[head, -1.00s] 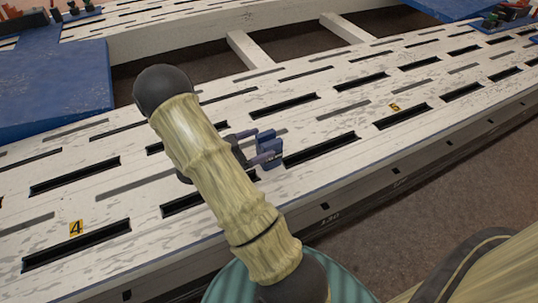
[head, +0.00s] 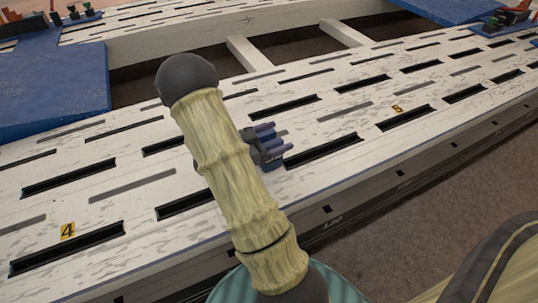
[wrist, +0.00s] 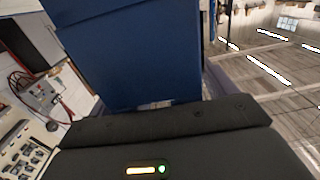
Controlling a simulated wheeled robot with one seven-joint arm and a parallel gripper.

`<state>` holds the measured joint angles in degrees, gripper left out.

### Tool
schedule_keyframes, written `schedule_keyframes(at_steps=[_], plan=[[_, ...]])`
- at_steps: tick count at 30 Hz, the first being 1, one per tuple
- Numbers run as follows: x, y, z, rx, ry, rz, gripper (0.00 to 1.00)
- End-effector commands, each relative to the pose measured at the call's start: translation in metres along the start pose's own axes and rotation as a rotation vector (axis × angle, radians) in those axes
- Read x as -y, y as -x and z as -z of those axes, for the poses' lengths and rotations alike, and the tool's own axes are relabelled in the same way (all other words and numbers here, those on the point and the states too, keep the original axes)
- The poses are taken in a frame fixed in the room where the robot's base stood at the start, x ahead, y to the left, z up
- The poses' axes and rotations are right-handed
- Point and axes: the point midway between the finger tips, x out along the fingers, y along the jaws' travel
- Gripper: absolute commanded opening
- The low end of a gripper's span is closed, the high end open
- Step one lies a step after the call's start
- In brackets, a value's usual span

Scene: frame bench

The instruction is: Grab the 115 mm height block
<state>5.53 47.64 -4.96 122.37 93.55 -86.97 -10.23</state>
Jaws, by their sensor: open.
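A dark blue block (wrist: 130,60) fills the middle of the wrist view, upright and very close in front of my gripper's dark palm. Its base and any height mark are out of sight there, so I cannot read its size. In the head view my gripper (head: 277,138) is over the pale slotted bench, with its two purple-grey fingers apart and pointing right. A little blue shows by the fingers; the rest of the block is hidden behind my gripper and arm. The block appears to be between the open fingers; I cannot tell whether either finger touches it.
The slotted bench beam (head: 330,120) runs across the view, with yellow labels 4 (head: 68,231) and 5 (head: 397,110). A blue plate (head: 50,85) lies at the left, with small clamps behind it. Another blue plate (head: 450,8) is at the upper right. Brown floor lies in front.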

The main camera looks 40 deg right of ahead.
Motion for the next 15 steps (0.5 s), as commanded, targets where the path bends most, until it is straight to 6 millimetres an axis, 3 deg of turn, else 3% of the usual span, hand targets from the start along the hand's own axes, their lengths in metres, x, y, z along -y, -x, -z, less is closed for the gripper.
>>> schedule_keyframes(at_steps=[13, 15], plan=[[0.0, 0.0007, 0.0005, 0.0, 0.001, 0.0, 0.84], [0.0, 0.0007, 0.0004, 0.0, 0.001, 0.0, 0.74]])
